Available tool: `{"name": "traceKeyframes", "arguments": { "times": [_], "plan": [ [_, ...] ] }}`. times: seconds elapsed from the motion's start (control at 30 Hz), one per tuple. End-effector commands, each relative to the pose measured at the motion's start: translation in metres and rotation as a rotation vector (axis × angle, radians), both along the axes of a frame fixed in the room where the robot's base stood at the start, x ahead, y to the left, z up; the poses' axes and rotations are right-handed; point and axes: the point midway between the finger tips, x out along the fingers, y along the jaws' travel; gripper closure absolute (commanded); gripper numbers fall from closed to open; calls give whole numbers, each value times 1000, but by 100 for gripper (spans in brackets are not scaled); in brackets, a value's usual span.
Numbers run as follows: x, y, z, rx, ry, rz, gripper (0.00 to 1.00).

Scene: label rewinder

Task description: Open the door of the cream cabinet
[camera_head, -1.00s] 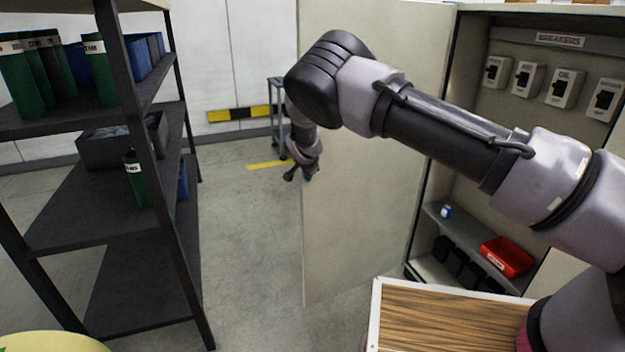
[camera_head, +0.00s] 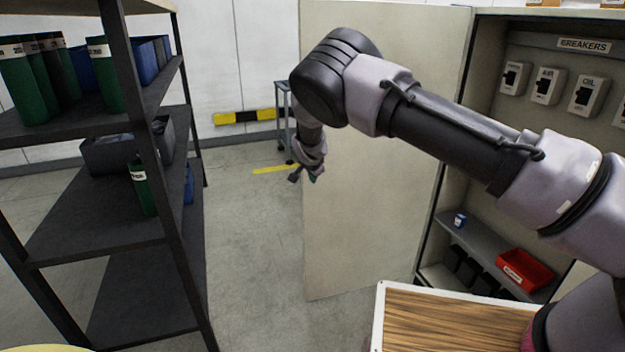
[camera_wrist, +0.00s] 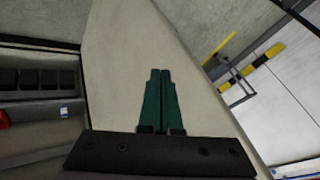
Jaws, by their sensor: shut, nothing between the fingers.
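The cream cabinet (camera_head: 488,150) stands at the right in the head view, its inside exposed. Its door (camera_head: 370,215) is swung wide open to the left of the opening, and the door's broad face fills the middle of the wrist view (camera_wrist: 125,75). My gripper (camera_head: 305,177) is at the door's free left edge in the head view, partly hidden by my wrist. In the wrist view my gripper (camera_wrist: 160,75) shows its two green fingers shut together with nothing between them, over the door face. I cannot tell whether they touch the door.
Breaker switches (camera_head: 550,85) and a red bin (camera_head: 524,268) are inside the cabinet. A dark shelf rack (camera_head: 90,235) with green cylinders stands at the left. A wood-topped box (camera_head: 450,320) is in front. Free floor (camera_head: 250,235) lies between rack and door.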

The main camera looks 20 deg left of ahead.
Motion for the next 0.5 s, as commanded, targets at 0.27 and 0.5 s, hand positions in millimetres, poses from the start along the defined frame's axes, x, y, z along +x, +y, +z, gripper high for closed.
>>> {"name": "traceKeyframes", "arguments": {
  "times": [0.27, 0.5],
  "plan": [
    [-32, -5, 45, 3, 0, 2, 100],
    [-54, -10, 73, 1, -1, 0, 100]
  ]
}}
